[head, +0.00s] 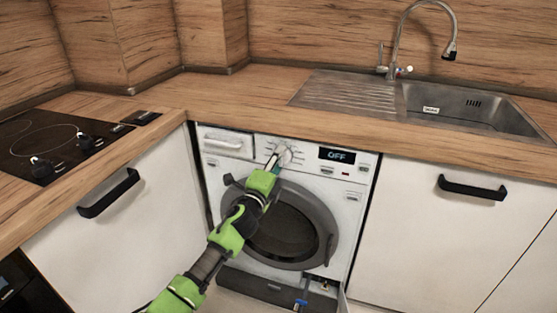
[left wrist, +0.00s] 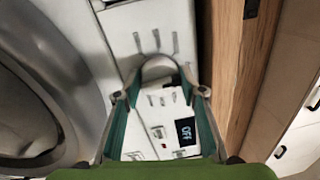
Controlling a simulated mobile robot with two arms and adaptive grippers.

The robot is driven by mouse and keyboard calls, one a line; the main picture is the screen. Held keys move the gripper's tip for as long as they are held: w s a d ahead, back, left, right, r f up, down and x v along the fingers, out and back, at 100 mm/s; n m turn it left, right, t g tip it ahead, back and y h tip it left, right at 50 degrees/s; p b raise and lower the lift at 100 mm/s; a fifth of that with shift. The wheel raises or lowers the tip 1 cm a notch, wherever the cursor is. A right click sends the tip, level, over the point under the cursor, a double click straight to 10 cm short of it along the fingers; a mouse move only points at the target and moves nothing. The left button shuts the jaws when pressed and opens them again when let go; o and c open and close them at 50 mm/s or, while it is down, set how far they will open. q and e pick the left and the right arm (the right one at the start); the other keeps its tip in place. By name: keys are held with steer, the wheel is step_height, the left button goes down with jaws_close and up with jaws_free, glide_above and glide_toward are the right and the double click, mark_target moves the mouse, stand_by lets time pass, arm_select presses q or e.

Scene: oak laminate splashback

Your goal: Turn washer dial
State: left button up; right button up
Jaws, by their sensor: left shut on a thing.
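The white washer (head: 350,205) stands under the counter, with its round grey-rimmed door (head: 290,232) closed. Its dial (head: 284,153) is on the upper front panel, partly hidden by my left gripper (head: 274,162) in the head view. The left wrist view shows the pale round dial (left wrist: 158,68) between the fingers of my left gripper (left wrist: 160,92), which is shut on it. The display (head: 337,155) right of the dial reads OFF; it also shows in the left wrist view (left wrist: 186,131). My right gripper is in neither view.
The wooden countertop (head: 230,97) runs above the washer. White cabinets with black handles (head: 108,193) (head: 472,188) flank it. A dark hob (head: 50,140) is at left, a steel sink (head: 460,105) with a tap (head: 415,40) at right.

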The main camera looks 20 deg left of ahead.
arm_select(q)
steer(key=shift+m, duration=0.4)
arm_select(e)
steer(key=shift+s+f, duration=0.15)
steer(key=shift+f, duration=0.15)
arm_select(q)
steer(key=o, duration=1.1)
steer(key=s, duration=1.2)
steer(key=shift+a+f, duration=0.4)
